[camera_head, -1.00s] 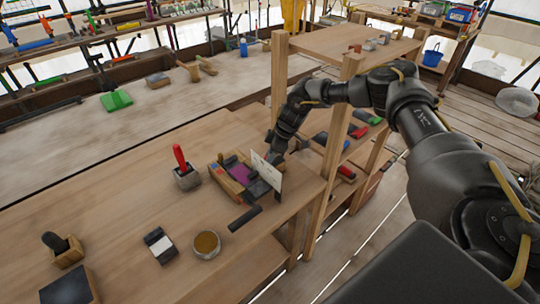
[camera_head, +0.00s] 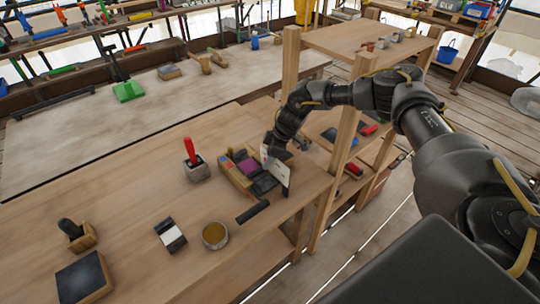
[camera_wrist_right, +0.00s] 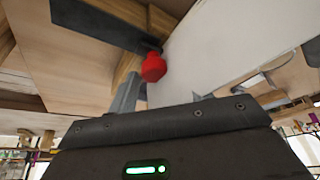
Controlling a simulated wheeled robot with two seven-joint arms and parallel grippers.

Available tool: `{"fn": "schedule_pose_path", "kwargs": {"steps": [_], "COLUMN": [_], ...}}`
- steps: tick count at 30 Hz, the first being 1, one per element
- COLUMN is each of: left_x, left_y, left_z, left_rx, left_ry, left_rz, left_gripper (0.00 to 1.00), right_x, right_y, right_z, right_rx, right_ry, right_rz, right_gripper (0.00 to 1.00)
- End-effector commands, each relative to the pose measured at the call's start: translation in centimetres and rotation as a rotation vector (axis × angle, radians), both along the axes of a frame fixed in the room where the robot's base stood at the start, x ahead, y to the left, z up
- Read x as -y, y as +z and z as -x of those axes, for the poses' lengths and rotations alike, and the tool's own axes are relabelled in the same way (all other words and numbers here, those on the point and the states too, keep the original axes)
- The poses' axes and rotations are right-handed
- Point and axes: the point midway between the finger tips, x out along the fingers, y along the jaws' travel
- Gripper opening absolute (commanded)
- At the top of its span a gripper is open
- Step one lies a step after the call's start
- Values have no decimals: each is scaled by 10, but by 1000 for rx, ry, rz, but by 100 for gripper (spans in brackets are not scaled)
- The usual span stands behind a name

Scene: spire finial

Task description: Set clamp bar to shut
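The clamp fixture is a wooden block (camera_head: 234,177) with a purple piece (camera_head: 247,165), dark parts and an upright white plate (camera_head: 277,174) on the workbench. My right gripper (camera_head: 270,156) is at the top of the white plate. In the right wrist view, a dark bar (camera_wrist_right: 98,24) ends near a red knob (camera_wrist_right: 153,67), beside the white plate (camera_wrist_right: 225,45). I cannot be sure that this bar is the clamp bar. My right gripper's fingers (camera_wrist_right: 162,94) look apart, with the knob just beyond them; contact is unclear. My left gripper is out of view.
A red-handled tool in a grey block (camera_head: 195,170), a round tin (camera_head: 215,235), a black-and-white block (camera_head: 170,235) and a black bar (camera_head: 252,212) are on the bench (camera_head: 130,190). A wooden shelf post (camera_head: 340,150) stands right of the fixture, close to my right arm.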

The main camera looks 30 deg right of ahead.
Motion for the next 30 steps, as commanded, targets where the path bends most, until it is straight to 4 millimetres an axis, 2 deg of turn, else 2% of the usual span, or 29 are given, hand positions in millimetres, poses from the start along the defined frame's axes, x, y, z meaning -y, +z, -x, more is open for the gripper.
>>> {"fn": "schedule_pose_path", "kwargs": {"steps": [8, 11, 24, 30], "left_x": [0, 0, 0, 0], "left_y": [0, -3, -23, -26], "left_z": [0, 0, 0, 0], "left_rx": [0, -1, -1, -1], "left_ry": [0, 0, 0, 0], "left_rz": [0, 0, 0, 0], "left_gripper": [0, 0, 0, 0], "right_x": [2, 4, 27, 33], "right_y": [1, 7, 81, 98], "right_z": [0, 1, 19, 23], "right_rx": [1, 1, 4, 1], "right_ry": [-3, -4, -2, -1], "right_rz": [2, 1, 1, 1], "right_gripper": [50, 50, 50, 50]}}
